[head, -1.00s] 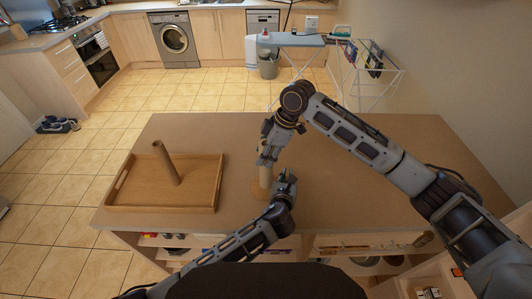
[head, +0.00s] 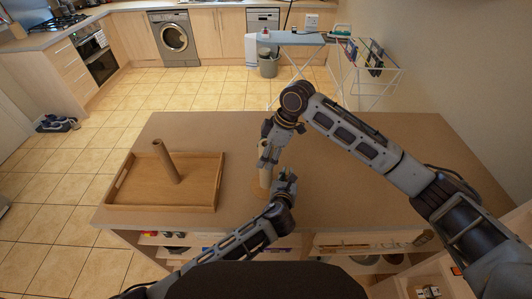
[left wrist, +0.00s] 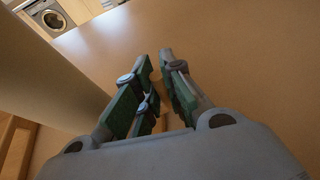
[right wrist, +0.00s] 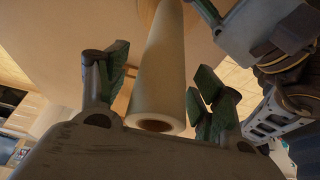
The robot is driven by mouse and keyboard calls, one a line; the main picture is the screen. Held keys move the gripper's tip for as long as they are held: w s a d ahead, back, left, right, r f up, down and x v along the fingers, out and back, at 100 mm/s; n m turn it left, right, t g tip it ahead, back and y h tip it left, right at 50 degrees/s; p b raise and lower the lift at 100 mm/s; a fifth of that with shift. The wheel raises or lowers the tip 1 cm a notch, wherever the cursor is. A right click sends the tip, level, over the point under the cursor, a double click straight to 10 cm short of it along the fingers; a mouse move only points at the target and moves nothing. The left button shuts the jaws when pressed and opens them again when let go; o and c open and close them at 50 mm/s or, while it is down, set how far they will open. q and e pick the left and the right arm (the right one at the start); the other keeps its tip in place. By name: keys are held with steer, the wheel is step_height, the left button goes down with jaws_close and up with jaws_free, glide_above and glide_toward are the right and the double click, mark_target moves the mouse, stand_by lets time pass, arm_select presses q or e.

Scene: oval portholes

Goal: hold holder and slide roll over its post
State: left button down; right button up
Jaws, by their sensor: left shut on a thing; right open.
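The cream roll (head: 264,177) stands upright over the holder's round wooden base (head: 257,188) near the table's middle. In the right wrist view the roll (right wrist: 160,75) shows its hollow end (right wrist: 158,124) close to the camera; the post inside cannot be made out. My right gripper (head: 266,154) is open, with a finger on either side of the roll, apart from it. My left gripper (head: 284,184) is low beside the roll, shut on the holder's wooden part (left wrist: 158,121), mostly hidden between the fingers. The roll (left wrist: 45,65) also fills the left of the left wrist view.
The table is bare to the right, beneath my right arm. Shelves with small items are under the front edge.

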steer(key=shift+r, duration=0.1)
steer(key=v, duration=1.1)
steer(key=shift+d+r, duration=0.2)
steer(key=shift+r, duration=0.15)
stand_by(0.6)
arm_select(q)
steer(key=c, duration=1.5)
jaws_free()
steer(key=shift+o, duration=0.2)
steer(key=shift+s, duration=0.15)
steer(key=v, duration=1.1)
steer(key=shift+s+r, duration=0.25)
steer(key=shift+s, duration=0.05)
steer(key=shift+a, duration=0.15)
steer(key=shift+s+f, duration=0.1)
arm_select(e)
steer(key=shift+s+f, duration=0.1)
